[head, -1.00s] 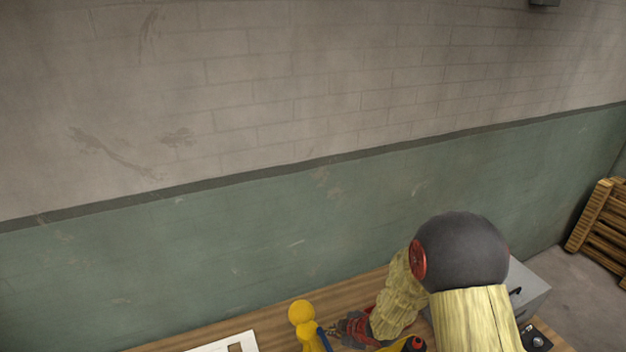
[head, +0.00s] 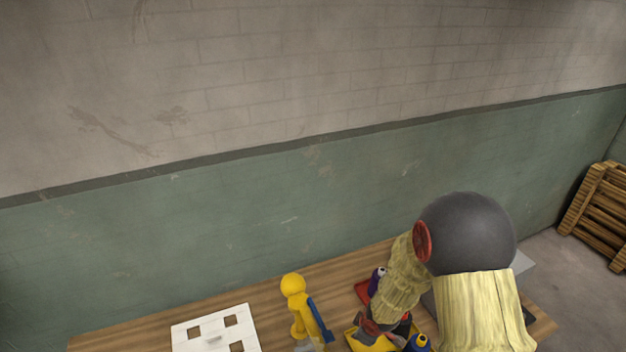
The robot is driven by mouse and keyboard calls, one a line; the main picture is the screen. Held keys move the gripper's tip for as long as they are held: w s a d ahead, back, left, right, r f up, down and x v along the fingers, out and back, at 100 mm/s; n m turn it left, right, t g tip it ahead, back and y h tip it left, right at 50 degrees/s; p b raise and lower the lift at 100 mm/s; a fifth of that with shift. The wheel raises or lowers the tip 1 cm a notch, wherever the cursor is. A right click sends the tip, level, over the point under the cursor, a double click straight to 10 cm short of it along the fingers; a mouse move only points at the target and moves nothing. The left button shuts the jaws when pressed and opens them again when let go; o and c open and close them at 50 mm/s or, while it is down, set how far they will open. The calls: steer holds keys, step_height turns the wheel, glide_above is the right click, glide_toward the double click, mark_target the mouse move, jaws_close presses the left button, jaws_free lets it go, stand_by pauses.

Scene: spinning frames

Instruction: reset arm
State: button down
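My arm, with a dark grey rounded joint and pale yellow links, rises at the right in the head view. Its lower link slopes down to my gripper (head: 374,328), a small dark and red shape low over the wooden table (head: 262,296). My arm links partly hide it, and its fingers are too small and unclear to tell open from shut. I cannot tell whether it touches anything.
A white board with square holes (head: 214,328), a yellow figure with a blue part (head: 297,305), a purple item (head: 377,281) on a red piece, a yellow tray (head: 354,339) and a blue-and-yellow item (head: 418,343) are on the table. Wooden pallets (head: 598,215) lean at the right.

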steer(key=s+d+r+m+g+h+b, duration=0.2)
steer(key=s+d+r+m+h+b, duration=0.1)
steer(key=s+d+r+m+b, duration=0.6)
steer(key=s+a+m+t+y+b, duration=0.2)
steer(key=s+a+t+b, duration=0.2)
steer(key=s+b, duration=0.9)
steer(key=r+b, duration=0.1)
steer(key=b, duration=0.6)
steer(key=shift+a+m, duration=0.25)
steer(key=shift+m, duration=0.15)
